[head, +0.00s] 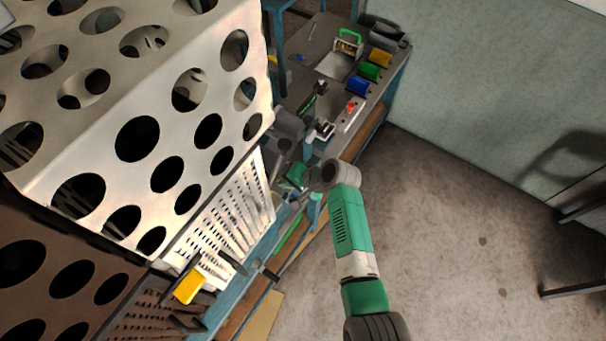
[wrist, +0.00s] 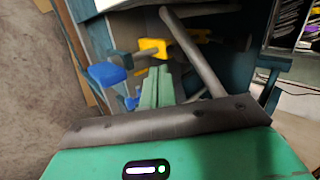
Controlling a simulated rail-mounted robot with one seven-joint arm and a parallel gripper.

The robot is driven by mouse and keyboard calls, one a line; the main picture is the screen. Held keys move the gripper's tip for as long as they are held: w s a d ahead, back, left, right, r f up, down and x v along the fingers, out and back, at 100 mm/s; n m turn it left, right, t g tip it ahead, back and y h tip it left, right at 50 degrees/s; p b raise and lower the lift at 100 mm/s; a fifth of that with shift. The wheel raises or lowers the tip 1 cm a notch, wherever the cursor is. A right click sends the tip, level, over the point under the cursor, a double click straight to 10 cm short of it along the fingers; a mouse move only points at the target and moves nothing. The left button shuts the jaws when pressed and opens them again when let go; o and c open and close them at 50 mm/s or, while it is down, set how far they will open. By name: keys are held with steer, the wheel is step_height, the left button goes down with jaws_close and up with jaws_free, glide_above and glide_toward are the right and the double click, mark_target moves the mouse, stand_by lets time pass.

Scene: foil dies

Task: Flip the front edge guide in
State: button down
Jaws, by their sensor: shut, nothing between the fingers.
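My gripper (wrist: 157,85) shows in the wrist view as two green fingers lying close together, shut and empty, beyond the dark edge of my green hand. In the head view my green hand (head: 297,174) is at the bench, partly behind my arm's grey joint; its fingertips cannot be made out. I cannot tell for sure which part is the front edge guide. A blue block-like part (wrist: 107,73) lies left of the fingers in the wrist view. A yellow part (wrist: 152,47) lies beyond the fingertips. Contact with either cannot be told.
A large perforated pale housing (head: 150,120) fills the head view's left. A yellow block (head: 189,286) is below it. Yellow (head: 380,57), green (head: 370,71) and blue (head: 357,86) rolls lie on the far bench. A grey rod (wrist: 193,50) rises right of the fingers.

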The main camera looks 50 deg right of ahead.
steer(key=v, duration=1)
steer(key=shift+s+b, duration=0.3)
steer(key=shift+b, duration=0.15)
steer(key=shift+d, duration=0.1)
